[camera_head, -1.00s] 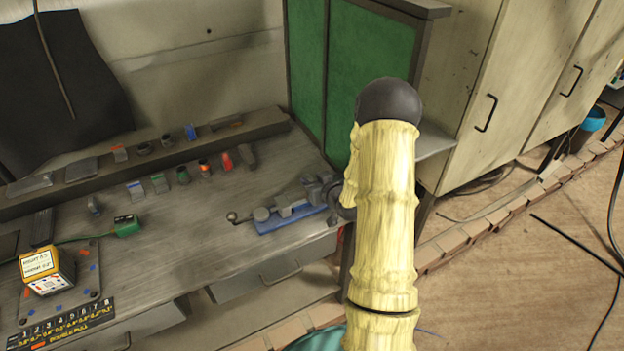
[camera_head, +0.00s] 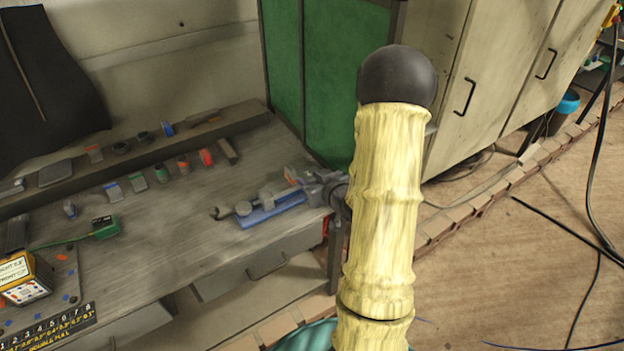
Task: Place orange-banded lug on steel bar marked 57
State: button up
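Several small lugs with coloured bands stand in a row on the grey bench (camera_head: 175,225). One dark lug with an orange-red band (camera_head: 183,164) stands left of a redder one (camera_head: 205,158). Another piece with an orange-red mark (camera_head: 95,154) lies on the raised back ledge (camera_head: 230,117). I cannot tell surely which is the orange-banded lug. Flat grey metal pieces (camera_head: 55,172) lie on the ledge; no mark 57 is readable on any. My gripper is not clearly in view; my pale-sleeved arm fills the centre right.
A blue-based tool (camera_head: 268,212) and a grey vise-like fitting (camera_head: 325,187) sit at the bench's right end, partly behind my arm. A green box (camera_head: 104,227) and a yellow-white box (camera_head: 25,280) stand left. Mid-bench is clear. Cabinets (camera_head: 500,75) stand right.

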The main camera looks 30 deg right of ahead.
jog(key=shift+a, duration=0.1)
jog(key=s+a+r+g, duration=0.2)
jog(key=s+a+g, duration=0.3)
jog(key=s+a, duration=0.3)
jog(key=s+a+r+g, duration=0.2)
jog(key=s+a+g, duration=0.4)
jog(key=s+a, duration=0.2)
jog(key=shift+a, duration=0.9)
jog(key=shift+w, duration=0.1)
